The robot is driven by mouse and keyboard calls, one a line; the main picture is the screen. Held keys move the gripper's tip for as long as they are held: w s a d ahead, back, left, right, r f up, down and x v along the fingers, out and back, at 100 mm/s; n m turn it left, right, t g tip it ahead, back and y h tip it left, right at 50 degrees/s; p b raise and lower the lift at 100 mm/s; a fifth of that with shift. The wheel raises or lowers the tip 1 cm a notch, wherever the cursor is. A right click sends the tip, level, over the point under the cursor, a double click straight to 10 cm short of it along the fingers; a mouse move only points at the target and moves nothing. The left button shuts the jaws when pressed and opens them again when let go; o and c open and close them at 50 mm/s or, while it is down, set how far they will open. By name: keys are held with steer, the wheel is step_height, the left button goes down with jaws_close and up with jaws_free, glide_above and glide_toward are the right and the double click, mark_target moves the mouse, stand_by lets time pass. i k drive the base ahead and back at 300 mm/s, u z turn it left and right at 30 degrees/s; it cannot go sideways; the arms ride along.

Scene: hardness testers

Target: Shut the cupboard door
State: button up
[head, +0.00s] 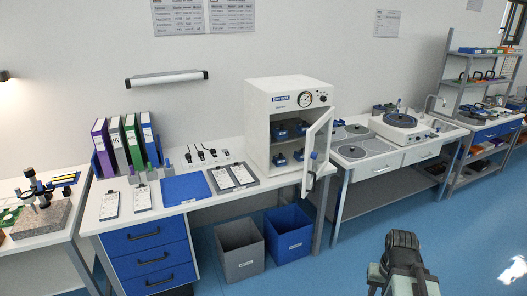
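The cupboard is a white box (260,118) with a round gauge on its upper front, standing on the right part of the white desk. Its white-framed door (321,142) stands open, hinged at the right and swung out toward me. Several small blue items sit on two levels inside. My gripper (401,241) is at the lower right, in front of the desks and apart from the door. Its fingertips are not clear, so I cannot tell if it is open or shut.
A grey bin (240,255) and a blue bin (288,234) stand on the floor below the cupboard. A bench with polishing wheels (365,150) stands close right of the door. The blue floor (350,265) between the bins and my arm is clear.

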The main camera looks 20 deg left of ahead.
mark_target(308, 183)
steer(key=u, duration=2.25)
steer(key=i, duration=0.7)
steer(key=z, duration=0.7)
